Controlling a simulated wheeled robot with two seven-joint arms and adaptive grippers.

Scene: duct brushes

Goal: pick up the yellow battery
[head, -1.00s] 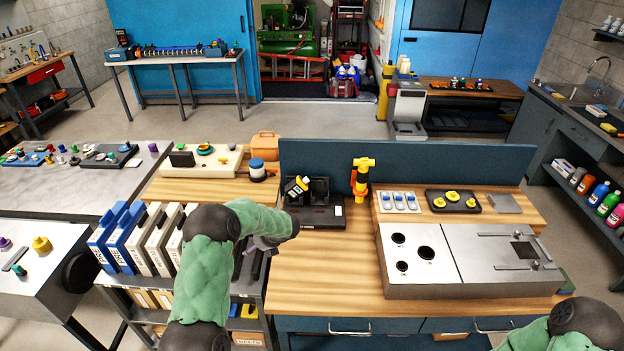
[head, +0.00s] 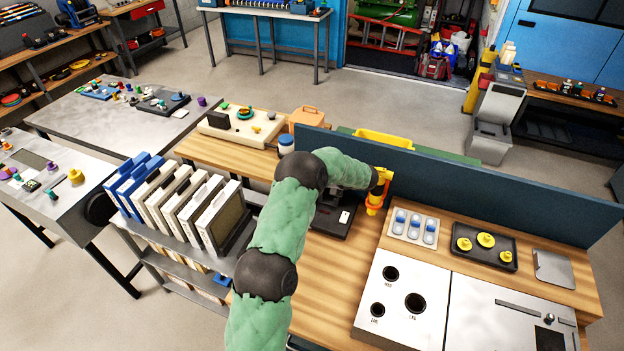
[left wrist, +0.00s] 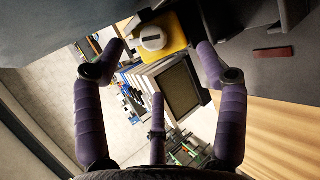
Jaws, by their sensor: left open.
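The yellow battery (left wrist: 170,30) shows in the left wrist view as a yellow block with a pale round part, near the upper middle. It is by the black charger (left wrist: 222,16); whether it is seated there I cannot tell. My left gripper (left wrist: 158,60) has its purple fingers spread open, with the battery between the two upper fingertips and the lower finger apart from it. No contact is clear.
A yellow-orange tool (head: 377,197) stands upright right beside my left wrist. A blue divider panel (head: 470,195) runs along the bench's back. Several white and blue binder-like cases (head: 180,195) stand to the left. A metal panel with holes (head: 405,300) lies to the right.

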